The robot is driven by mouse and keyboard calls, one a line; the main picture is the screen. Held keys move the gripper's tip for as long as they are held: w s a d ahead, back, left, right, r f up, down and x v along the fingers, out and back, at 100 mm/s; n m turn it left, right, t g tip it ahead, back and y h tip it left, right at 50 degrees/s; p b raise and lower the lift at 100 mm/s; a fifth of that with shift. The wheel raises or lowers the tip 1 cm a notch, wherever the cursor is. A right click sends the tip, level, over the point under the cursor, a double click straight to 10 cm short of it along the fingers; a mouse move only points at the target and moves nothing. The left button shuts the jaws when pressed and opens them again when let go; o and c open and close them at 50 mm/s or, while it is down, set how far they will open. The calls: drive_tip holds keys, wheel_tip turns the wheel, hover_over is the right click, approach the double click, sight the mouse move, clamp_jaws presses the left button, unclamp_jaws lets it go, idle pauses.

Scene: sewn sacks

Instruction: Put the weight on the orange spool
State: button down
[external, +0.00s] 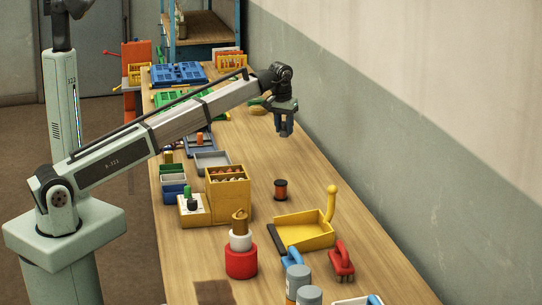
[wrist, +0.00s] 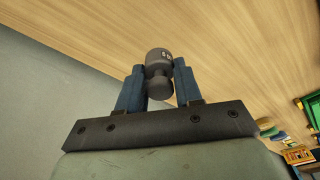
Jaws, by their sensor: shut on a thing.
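The weight (wrist: 158,62) is a small dark grey cylinder with a knob and pale marks. My gripper (wrist: 160,84) is shut on its knob end, one blue finger on each side. In the external view my gripper (external: 284,128) hangs over the far part of the wooden table, near the wall, fingers pointing down. The weight is hard to make out there. The orange spool (external: 281,190), with dark ends and orange-brown winding, stands upright on the table. It is nearer the camera than my gripper and apart from it. Nothing sits on top of it.
A yellow dustpan (external: 303,232) lies in front of the spool. A yellow box of small items (external: 228,200) stands to its left. Red, white and brown stacked pieces (external: 241,262) and a red brush (external: 341,262) are nearer. The table around the spool is clear.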

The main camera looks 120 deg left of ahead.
drive_tip(key=w+d+r+m, duration=0.1)
drive_tip(key=w+d+r, duration=0.2)
drive_tip(key=w+d, duration=0.45)
wheel_tip(320, 180, up, 2)
hover_over(282, 181)
drive_tip(key=shift+d+f, duration=0.2)
drive_tip(key=shift+f, duration=2.15)
drive_tip(key=shift+d+f, duration=0.15)
drive_tip(key=shift+f, duration=2.15)
drive_tip(key=shift+f, duration=0.15)
drive_tip(key=c, duration=0.8)
unclamp_jaws()
drive_tip(key=shift+o, duration=0.2)
